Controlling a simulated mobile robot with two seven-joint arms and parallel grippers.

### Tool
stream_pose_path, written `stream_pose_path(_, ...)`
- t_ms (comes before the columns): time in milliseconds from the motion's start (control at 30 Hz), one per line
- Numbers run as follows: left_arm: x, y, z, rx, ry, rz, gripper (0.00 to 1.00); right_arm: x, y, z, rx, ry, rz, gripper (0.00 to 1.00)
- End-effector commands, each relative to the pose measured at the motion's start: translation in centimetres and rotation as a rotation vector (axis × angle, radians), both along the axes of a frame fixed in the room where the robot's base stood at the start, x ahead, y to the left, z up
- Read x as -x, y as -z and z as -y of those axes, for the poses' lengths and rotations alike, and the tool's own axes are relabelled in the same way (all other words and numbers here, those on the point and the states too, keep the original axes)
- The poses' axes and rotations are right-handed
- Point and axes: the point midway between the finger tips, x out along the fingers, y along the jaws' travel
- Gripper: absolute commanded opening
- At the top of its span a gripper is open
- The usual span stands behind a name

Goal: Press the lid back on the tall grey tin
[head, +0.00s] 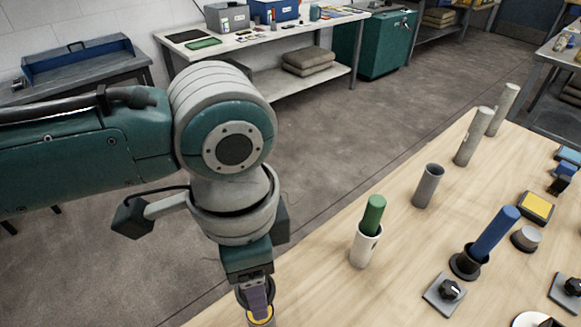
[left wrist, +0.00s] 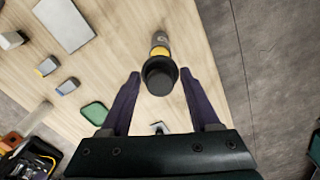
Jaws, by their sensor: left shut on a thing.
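My left gripper (left wrist: 160,78) is shut on a dark round cap, which looks like the lid (left wrist: 160,76). Beyond the lid, in line with it, a yellow band and a grey body (left wrist: 160,38) show, apparently the tall grey tin. I cannot tell whether the lid is seated. In the head view my left gripper (head: 258,303) is at the bottom edge, by the table's near left edge, with the dark lid (head: 243,293) and a bit of yellow beside its purple finger. The tin's lower part is out of frame there. My right gripper is not in view.
On the wooden table (head: 318,288), a white holder (head: 364,247) with a green cylinder stands nearest. An open grey tube (head: 428,186), a blue cylinder (head: 494,234) in a dark base and a knob box (head: 445,293) are farther right. Floor lies beyond the table's left edge.

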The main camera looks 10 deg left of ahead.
Motion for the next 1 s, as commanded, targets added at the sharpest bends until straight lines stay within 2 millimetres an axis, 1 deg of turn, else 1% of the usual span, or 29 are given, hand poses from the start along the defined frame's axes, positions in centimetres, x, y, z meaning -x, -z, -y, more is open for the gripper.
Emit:
stream_pose_path(33, 0.0, 0.5, 0.0, 0.000, 0.000, 0.000, 0.11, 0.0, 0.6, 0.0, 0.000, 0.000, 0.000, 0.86)
stream_pose_path(167, 0.0, 1.5, 0.0, -0.001, 0.000, 0.000, 0.11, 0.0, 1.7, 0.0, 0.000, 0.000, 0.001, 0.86)
stream_pose_path(467, 0.0, 4.2, 0.0, 0.000, -0.001, 0.002, 0.11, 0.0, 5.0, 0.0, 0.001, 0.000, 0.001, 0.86)
stream_pose_path(700, 0.0, 5.9, 0.0, -0.001, -0.002, 0.000, 0.11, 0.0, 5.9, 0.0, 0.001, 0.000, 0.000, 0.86)
stream_pose_path(1000, 0.0, 6.1, 0.0, 0.000, -0.002, 0.000, 0.11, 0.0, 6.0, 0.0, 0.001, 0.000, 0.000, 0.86)
